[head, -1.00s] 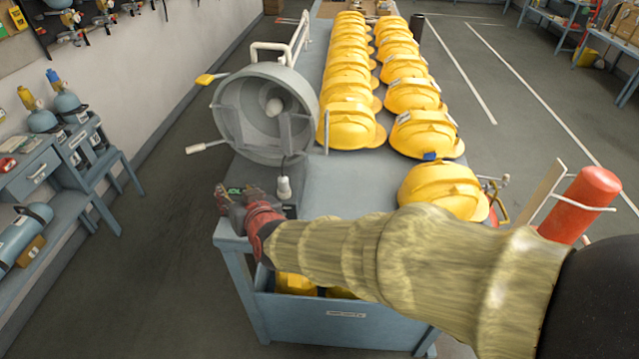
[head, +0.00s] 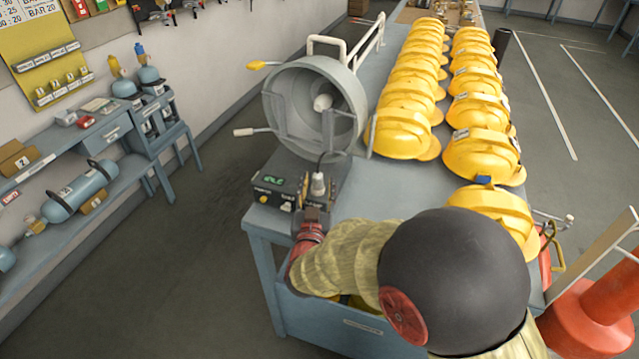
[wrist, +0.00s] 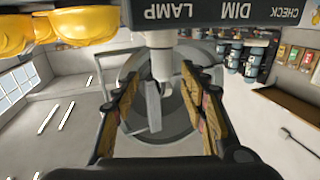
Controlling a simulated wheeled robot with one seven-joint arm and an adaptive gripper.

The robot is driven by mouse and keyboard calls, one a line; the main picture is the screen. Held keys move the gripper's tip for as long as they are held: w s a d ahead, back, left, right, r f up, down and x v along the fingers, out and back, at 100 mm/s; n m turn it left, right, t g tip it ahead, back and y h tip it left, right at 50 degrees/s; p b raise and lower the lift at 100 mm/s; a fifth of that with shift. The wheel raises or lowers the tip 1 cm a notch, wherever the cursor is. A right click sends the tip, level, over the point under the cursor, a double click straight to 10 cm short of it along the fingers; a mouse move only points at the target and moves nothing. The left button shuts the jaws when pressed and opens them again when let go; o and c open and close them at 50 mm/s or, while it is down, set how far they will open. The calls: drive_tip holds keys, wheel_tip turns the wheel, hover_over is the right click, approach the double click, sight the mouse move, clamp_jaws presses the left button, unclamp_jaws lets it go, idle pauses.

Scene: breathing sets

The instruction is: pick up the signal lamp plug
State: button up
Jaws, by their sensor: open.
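The signal lamp plug (head: 318,186) is a small pale cylinder standing upright on the dark control box (head: 270,188), with a dark cord above it, in front of the grey round signal lamp (head: 290,112). My gripper (head: 314,207) is at the box's near side, close in front of the plug. In the wrist view, which is upside down, the plug (wrist: 161,64) shows between the tips of my two open fingers (wrist: 159,92). Nothing is held. I cannot tell whether a finger touches it. The box's face (wrist: 215,12) reads LAMP, DIM and CHECK.
The lamp and box stand on a blue-grey bench (head: 375,185). Rows of yellow helmets (head: 400,132) fill its right side, and one helmet (head: 492,212) lies near my arm. A red cylinder (head: 595,315) is at lower right. Floor to the left is open.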

sight(317, 180)
drive_tip(key=shift+w+b, duration=0.35)
drive_tip(key=shift+w, duration=1.6)
drive_tip(key=shift+c, duration=0.9)
clamp_jaws()
